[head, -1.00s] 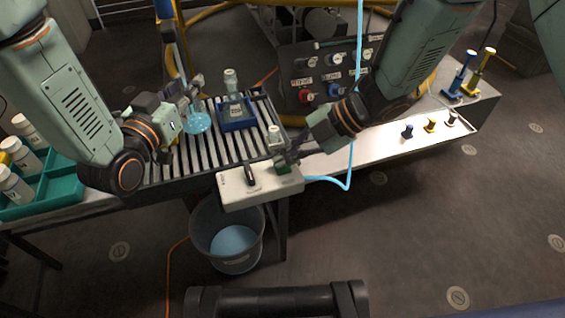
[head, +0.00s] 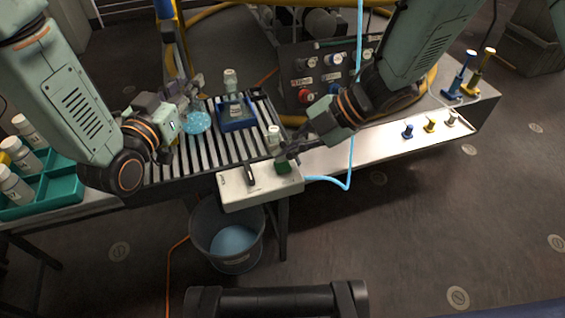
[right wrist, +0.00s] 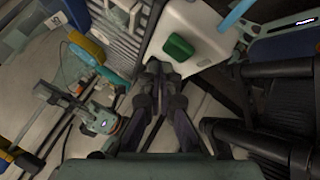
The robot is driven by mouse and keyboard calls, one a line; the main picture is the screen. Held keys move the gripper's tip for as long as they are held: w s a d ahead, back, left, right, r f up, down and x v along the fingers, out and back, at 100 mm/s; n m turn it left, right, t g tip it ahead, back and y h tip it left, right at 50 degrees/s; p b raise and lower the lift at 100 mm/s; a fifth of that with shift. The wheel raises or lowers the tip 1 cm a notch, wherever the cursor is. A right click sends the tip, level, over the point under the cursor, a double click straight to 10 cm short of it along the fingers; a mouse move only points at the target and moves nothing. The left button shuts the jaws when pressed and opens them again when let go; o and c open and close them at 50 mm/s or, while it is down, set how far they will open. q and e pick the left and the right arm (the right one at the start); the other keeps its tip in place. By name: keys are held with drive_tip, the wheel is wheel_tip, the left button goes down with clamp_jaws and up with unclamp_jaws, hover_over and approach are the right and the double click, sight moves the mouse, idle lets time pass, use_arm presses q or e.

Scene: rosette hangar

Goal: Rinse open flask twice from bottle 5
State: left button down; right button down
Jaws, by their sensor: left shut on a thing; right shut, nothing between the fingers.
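A round flask with pale blue content (head: 198,123) is over the slatted rack (head: 165,168) in the head view. My left gripper (head: 187,103) is shut at its upper part; the exact grip is partly hidden. A second flask (head: 231,85) with a stopper stands upright in a blue holder (head: 236,122). My right gripper (head: 291,154) is shut and empty, just above a green block (head: 284,168) on a white box (head: 233,187). In the right wrist view its fingers (right wrist: 162,72) are just below the green block (right wrist: 179,46). I cannot read which bottle is number 5.
White-capped bottles (head: 28,130) stand in a teal crate (head: 68,189) at left. A small white-capped bottle (head: 274,132) stands behind the white box. A bucket with bluish liquid (head: 231,240) is below. Coloured pegs (head: 430,125) stand at right.

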drive_tip(key=shift+r, duration=2.5)
wheel_tip(320, 180, up, 6)
hover_over(287, 165)
use_arm(q)
drive_tip(key=s+d, duration=0.2)
drive_tip(key=s, duration=0.6)
drive_tip(key=shift+s+d+p, duration=0.25)
drive_tip(key=shift+s+p, duration=0.1)
drive_tip(key=shift+p, duration=0.05)
use_arm(e)
drive_tip(key=shift+r, duration=0.35)
